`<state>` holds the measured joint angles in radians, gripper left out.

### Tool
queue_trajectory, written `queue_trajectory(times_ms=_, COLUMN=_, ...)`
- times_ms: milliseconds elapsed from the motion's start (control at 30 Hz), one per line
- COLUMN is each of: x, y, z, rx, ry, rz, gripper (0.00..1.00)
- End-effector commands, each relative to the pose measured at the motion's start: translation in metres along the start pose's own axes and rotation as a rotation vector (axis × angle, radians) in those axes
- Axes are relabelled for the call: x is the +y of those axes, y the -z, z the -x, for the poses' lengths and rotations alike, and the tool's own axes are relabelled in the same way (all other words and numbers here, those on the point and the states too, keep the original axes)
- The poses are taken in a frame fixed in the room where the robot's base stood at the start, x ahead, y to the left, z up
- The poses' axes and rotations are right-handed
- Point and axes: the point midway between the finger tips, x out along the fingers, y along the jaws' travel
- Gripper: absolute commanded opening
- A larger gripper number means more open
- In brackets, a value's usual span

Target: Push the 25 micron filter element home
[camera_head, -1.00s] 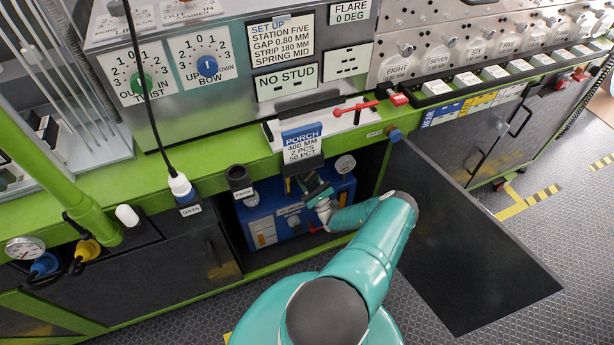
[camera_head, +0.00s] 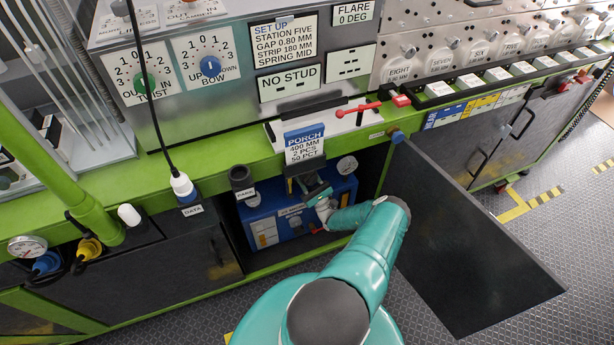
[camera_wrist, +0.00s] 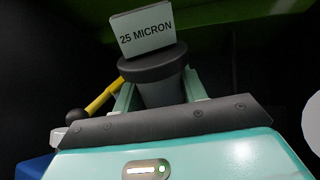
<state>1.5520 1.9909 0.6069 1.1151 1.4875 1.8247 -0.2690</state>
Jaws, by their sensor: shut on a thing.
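The 25 micron filter element (camera_wrist: 158,88) is a dark grey cylinder with a wide cap, and a white "25 MICRON" label (camera_wrist: 148,33) stands up behind or on the cap. In the wrist view my gripper (camera_wrist: 155,92) has a finger on each side of the cylinder below the cap and is shut on it. In the head view my gripper (camera_head: 314,190) reaches into the open cabinet, in front of the blue unit (camera_head: 270,222). The element's lower end is hidden by my gripper, so its seating depth cannot be told.
The cabinet's dark door (camera_head: 470,240) stands open at the right. A green bench edge (camera_head: 240,165) runs above the opening, with the "PORCH" sign (camera_head: 304,146) hanging there. A gauge (camera_head: 347,165) sits on the blue unit. A yellow handle (camera_wrist: 102,99) lies left of the element.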

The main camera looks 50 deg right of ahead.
Motion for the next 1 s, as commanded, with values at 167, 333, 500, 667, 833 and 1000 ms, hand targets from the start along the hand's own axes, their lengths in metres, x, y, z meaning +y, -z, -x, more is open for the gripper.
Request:
queue_trajectory(times_ms=167, x=-0.0001, y=0.0042, z=0.0000, rx=0.000, ry=0.001, rz=0.001, gripper=0.17)
queue_trajectory(times_ms=333, x=0.0001, y=0.0081, z=0.0000, rx=0.000, ry=0.001, rz=0.000, gripper=0.17)
queue_trajectory(times_ms=500, x=0.0001, y=0.0097, z=-0.0002, rx=0.000, ry=0.001, rz=0.000, gripper=0.56)
queue_trajectory(times_ms=667, x=0.0003, y=0.0097, z=0.0000, rx=0.000, ry=0.000, rz=-0.001, gripper=0.67)
queue_trajectory(times_ms=833, x=0.0009, y=0.0097, z=0.0002, rx=0.000, ry=-0.001, rz=-0.001, gripper=0.67)
queue_trajectory(times_ms=1000, x=0.0011, y=0.0099, z=0.0053, rx=0.001, ry=0.000, rz=-0.002, gripper=0.67)
